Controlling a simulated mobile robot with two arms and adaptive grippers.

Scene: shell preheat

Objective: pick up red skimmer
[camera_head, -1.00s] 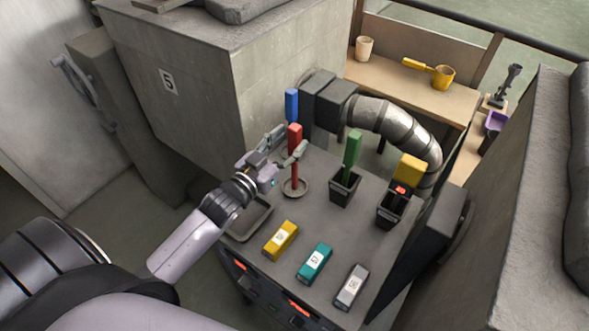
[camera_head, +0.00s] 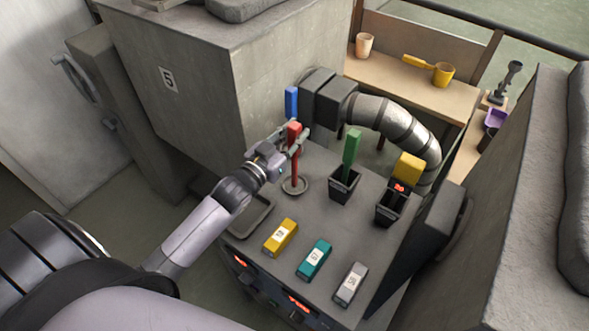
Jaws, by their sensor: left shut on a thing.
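The red skimmer (camera_head: 294,133) stands upright, with a red handle block on top, a thin red shaft and a round grey dish at its foot (camera_head: 295,186) on the grey bench top. My left gripper (camera_head: 293,138) comes in from the left and is shut on the skimmer just at the handle. The fingers lie on both sides of it and hide part of the handle's lower end. I cannot tell whether the foot is lifted off the bench. My right gripper is not in view.
A blue-handled tool (camera_head: 291,102) stands behind. A green block (camera_head: 352,147) and a yellow block (camera_head: 409,167) rise from dark holders to the right. Yellow (camera_head: 281,238), teal (camera_head: 315,259) and grey (camera_head: 351,284) labelled blocks lie in front. An empty tray (camera_head: 250,218) is at left.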

